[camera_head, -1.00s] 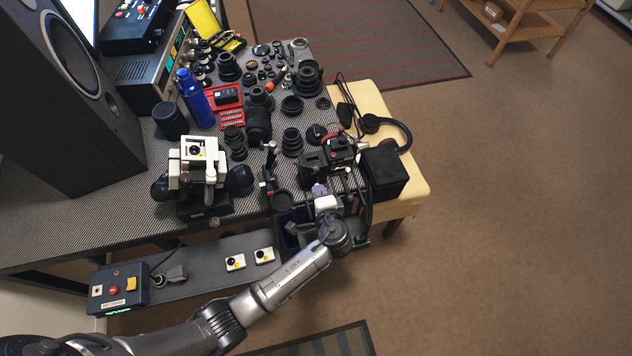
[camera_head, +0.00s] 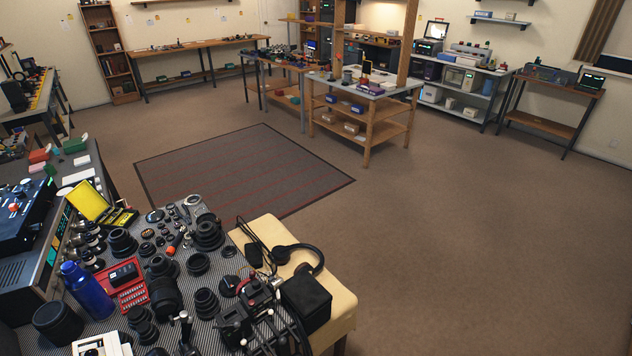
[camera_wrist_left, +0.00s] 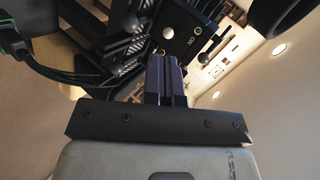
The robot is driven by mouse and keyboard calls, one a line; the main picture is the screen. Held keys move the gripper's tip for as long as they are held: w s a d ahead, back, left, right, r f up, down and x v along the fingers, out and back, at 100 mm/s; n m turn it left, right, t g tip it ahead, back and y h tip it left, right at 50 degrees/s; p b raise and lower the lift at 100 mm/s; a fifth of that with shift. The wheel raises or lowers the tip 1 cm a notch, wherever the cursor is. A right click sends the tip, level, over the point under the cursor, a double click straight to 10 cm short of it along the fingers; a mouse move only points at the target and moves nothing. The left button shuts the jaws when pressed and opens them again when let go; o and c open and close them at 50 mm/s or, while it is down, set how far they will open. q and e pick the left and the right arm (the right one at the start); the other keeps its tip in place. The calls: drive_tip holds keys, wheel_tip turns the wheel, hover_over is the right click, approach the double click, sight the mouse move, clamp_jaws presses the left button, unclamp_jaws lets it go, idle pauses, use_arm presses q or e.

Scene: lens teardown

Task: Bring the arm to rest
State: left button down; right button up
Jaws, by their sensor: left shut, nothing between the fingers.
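My left gripper (camera_wrist_left: 166,80) shows only in the left wrist view. Its two dark purplish fingers are pressed together with nothing between them. A dark bracket (camera_wrist_left: 160,123) of the gripper crosses the picture below the fingers. Dark gear and black cables (camera_wrist_left: 50,68) are beyond and to the left of the fingers; I cannot tell whether anything touches them. In the head view neither arm is in the picture. My right gripper is not in view.
In the head view the patterned bench (camera_head: 205,340) is crowded with lenses, a blue bottle (camera_head: 87,290) and a red case (camera_head: 127,287). A cream stool (camera_head: 343,303) with headphones (camera_head: 299,256) and a black box (camera_head: 306,299) adjoins it. The floor (camera_head: 470,250) to the right is clear.

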use_arm(q)
drive_tip(key=s+a+r+n+g+h, duration=0.15)
drive_tip(key=s+r+n+h, duration=0.25)
drive_tip(key=s+r+h, duration=0.5)
drive_tip(key=s+a+f+g+y, duration=0.1)
drive_tip(key=s+a+f+g, duration=0.15)
drive_tip(key=s, duration=0.75)
drive_tip(key=s+a+f+g, duration=0.1)
drive_tip(key=s+a+f, duration=0.25)
drive_tip(key=s, duration=0.55)
wheel_tip(320, 180, up, 32)
drive_tip(key=p, duration=3.2)
drive_tip(key=shift+w+n, duration=0.2)
drive_tip(key=shift+n, duration=0.2)
drive_tip(key=shift+r, duration=0.1)
